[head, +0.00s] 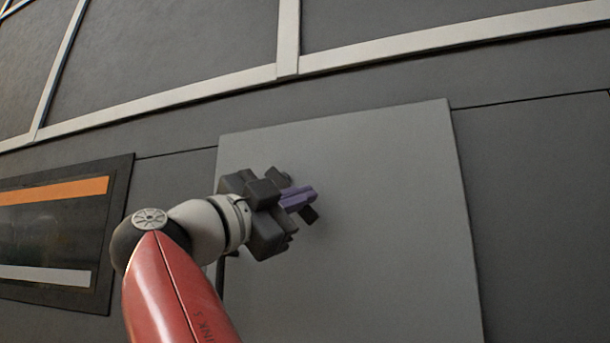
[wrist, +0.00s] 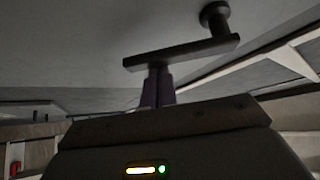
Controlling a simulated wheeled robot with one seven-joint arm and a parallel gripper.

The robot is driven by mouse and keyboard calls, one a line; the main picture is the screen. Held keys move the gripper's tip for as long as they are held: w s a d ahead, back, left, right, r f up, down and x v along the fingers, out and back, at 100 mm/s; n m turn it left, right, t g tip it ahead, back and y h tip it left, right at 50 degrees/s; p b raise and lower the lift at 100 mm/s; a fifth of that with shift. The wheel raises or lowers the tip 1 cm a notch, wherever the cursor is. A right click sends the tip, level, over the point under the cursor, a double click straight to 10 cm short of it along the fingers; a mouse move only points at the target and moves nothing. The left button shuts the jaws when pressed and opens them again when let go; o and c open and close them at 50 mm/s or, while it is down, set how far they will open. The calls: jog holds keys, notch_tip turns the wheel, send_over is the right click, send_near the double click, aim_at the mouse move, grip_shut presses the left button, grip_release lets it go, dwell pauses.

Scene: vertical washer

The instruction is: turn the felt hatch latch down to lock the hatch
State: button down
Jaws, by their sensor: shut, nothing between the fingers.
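The felt hatch (head: 390,200) is a flat light-grey panel, and it also fills the upper left of the wrist view (wrist: 70,35). The latch (wrist: 180,52) is a dark straight handle bar with a round pivot stub at its right end, near the hatch surface. In the head view, parts of the latch (head: 309,215) show beside the fingers; the rest is hidden. My gripper (head: 310,194) has purple fingers, shut and empty. In the wrist view the fingertips (wrist: 158,70) are at the bar's left part, away from the pivot; I cannot tell whether they touch it.
A dark panel with orange and white stripes (head: 55,235) is on the wall to the left. Pale metal frame strips (head: 289,40) run across the wall above. The hatch surface right of my gripper is clear.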

jog(key=shift+w+a+f+m+g+p, duration=0.25)
jog(key=shift+a+f+m+g+p, duration=0.15)
jog(key=shift+a, duration=0.25)
jog(key=shift+w+a+f+m+g+p, duration=0.3)
jog(key=shift+a+m+p, duration=0.2)
jog(key=shift+a, duration=0.2)
jog(key=shift+w+a+f+m+g+p, duration=0.2)
jog(key=shift+a+f+m+g+p, duration=0.25)
jog(key=shift+a, duration=0.2)
jog(key=shift+w+a, duration=0.1)
jog(key=shift+a, duration=0.1)
jog(key=shift+f, duration=0.1)
